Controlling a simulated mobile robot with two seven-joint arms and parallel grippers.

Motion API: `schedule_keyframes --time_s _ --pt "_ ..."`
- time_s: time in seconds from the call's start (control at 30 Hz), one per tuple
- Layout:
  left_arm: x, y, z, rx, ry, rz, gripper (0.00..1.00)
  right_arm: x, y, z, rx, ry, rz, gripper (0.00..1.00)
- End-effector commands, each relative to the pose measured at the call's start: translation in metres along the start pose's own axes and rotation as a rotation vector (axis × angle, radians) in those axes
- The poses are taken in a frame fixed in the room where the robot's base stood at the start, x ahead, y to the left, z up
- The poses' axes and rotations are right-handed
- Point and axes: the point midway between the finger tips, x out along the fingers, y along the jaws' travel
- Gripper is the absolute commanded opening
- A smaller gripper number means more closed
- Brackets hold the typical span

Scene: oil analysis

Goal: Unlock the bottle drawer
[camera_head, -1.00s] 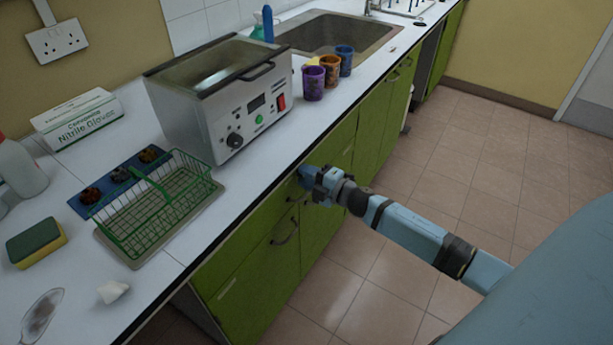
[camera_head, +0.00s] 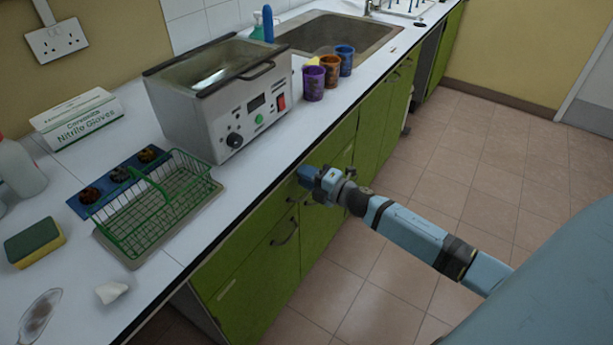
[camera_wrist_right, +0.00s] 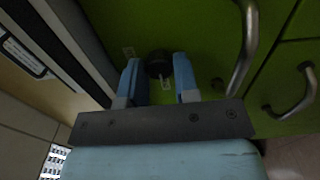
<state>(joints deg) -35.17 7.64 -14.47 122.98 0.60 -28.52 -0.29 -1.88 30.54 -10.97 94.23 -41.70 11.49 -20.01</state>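The green drawer front (camera_head: 262,219) lies under the counter edge, in front of my right gripper (camera_head: 305,177). In the right wrist view, a dark round lock knob (camera_wrist_right: 158,64) with a pale mark sits on the green front (camera_wrist_right: 205,30). The knob is between the two blue fingertips of my right gripper (camera_wrist_right: 157,72). The fingers are apart, one on each side of the knob; I cannot tell whether they touch it. In the head view my gripper hides the knob. My left gripper is not in view.
A curved metal handle (camera_wrist_right: 247,45) is close right of the fingers in the wrist view, with another handle (camera_wrist_right: 296,97) beyond it. Above, the white counter (camera_head: 185,255) carries a metal bath (camera_head: 225,110), a green wire basket (camera_head: 150,205) and cups (camera_head: 313,83). The tiled floor (camera_head: 470,180) is clear.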

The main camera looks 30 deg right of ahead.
Motion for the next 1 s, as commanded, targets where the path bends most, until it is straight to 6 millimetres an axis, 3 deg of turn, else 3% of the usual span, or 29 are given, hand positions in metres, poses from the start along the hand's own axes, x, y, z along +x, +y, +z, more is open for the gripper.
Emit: schedule_keyframes --time_s 0.03,0.1,0.47,0.63,1.0 --pt "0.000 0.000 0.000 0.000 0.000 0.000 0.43 0.000 0.000 0.000 0.000 0.000 0.000 0.40" --pt "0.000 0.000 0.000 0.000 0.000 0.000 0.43 0.000 0.000 0.000 0.000 0.000 0.000 0.54" --pt "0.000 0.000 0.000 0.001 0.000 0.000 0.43 -0.005 -0.001 0.000 0.001 0.000 -0.001 0.54" --pt "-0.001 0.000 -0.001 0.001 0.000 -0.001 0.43 -0.029 -0.001 -0.001 0.002 0.000 -0.003 0.54" --pt "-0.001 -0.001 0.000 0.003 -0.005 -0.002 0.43 -0.109 -0.001 -0.001 0.002 0.000 -0.002 0.54"
